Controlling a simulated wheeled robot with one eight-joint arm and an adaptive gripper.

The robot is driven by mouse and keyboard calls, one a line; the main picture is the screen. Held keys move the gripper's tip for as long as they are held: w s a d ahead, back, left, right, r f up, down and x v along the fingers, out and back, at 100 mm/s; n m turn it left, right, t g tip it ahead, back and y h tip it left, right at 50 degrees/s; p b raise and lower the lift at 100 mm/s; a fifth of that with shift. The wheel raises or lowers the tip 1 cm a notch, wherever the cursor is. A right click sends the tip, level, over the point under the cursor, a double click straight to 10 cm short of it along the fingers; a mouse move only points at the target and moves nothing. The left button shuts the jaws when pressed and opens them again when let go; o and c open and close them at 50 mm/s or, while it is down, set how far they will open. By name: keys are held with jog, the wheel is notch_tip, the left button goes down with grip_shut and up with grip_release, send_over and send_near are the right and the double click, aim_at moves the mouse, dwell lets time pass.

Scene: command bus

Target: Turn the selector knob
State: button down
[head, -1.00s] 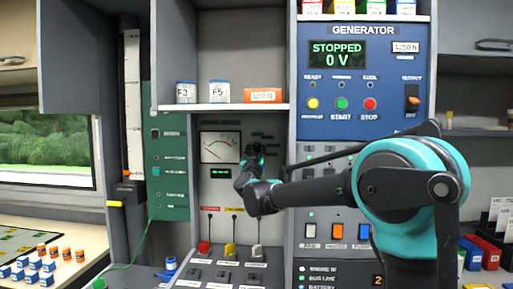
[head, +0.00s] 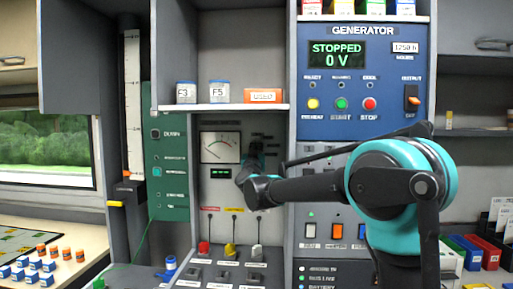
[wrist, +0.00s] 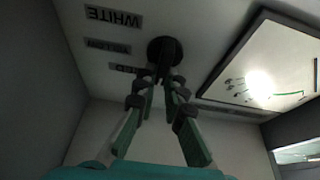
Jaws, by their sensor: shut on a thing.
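The selector knob (wrist: 165,50) is a dark round knob on a light panel in the wrist view. My gripper (wrist: 166,78) has its two fingers closed in on the knob's grip, near the panel. Labels reading WHITE (wrist: 114,17) and YELLOW (wrist: 108,46), plus a partly covered one, appear upside down beside the knob. In the head view my gripper (head: 252,158) is at the panel right of the analog meter (head: 220,147). My own wrist and arm hide the knob there, so its pointer direction cannot be told.
A shelf (head: 225,107) with two jars and an orange box juts out above the gripper. The generator panel (head: 325,110) stands to the right, reading STOPPED, 0 V. A side wall (head: 178,110) bounds the left.

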jog(key=shift+m, duration=0.5)
jog(key=shift+w+d+f+m+g+h, duration=0.15)
jog(key=shift+m+g+h, duration=0.9)
jog(key=shift+m, duration=2.15)
jog(key=shift+s+d+f+m+g+h, duration=0.15)
jog(key=shift+m+g+h, duration=0.85)
jog(key=shift+m, duration=2.2)
jog(key=shift+w+d+f+m+g+h, duration=0.2)
jog(key=shift+m+g+h, duration=0.25)
jog(key=shift+m+h, duration=1.95)
jog(key=shift+s+m+y, duration=0.1)
jog(key=shift+m+y, duration=0.85)
jog(key=shift+m, duration=0.05)
jog(key=c, duration=1.6)
grip_release()
jog(key=shift+d, duration=0.1)
jog(key=shift+s, duration=0.1)
